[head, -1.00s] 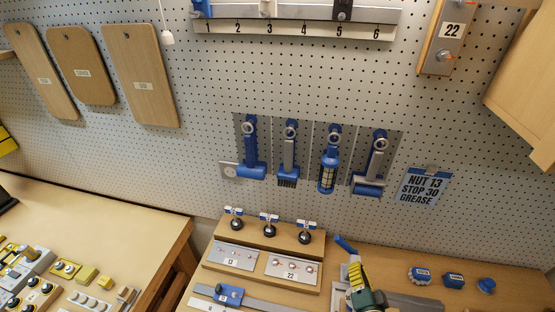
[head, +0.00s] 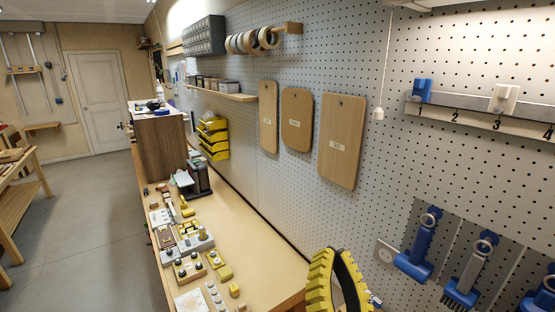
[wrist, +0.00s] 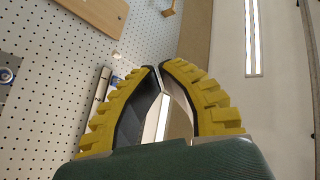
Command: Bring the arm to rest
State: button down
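My gripper (head: 335,254) is at the bottom of the head view, right of centre, raised in front of the pegboard wall and the near end of the bench. Its two yellow ridged fingers point upward. In the wrist view the fingers (wrist: 158,68) curve together and their tips meet or nearly meet, with a narrow empty gap lower down between them. Nothing is held. The rest of my arm is out of the head view.
A bench (head: 262,262) carries yellow and grey parts and a dark device (head: 198,178). Wooden boards (head: 341,140), a numbered rail (head: 480,118) and blue tools (head: 418,250) hang on the pegboard (head: 385,80). A cord with a white pull (head: 378,114) hangs nearby. Open floor (head: 85,220) lies left.

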jog(key=s+a+r+n, duration=0.3)
jog(key=s+r+n, duration=0.3)
jog(key=s, duration=0.4)
notch_tip(320, 180, up, 14)
jog(key=p, duration=1.4)
notch_tip(320, 180, down, 37)
jog(key=b, duration=3.7)
jog(key=shift+w+g, duration=0.3)
jog(key=shift+w, duration=0.05)
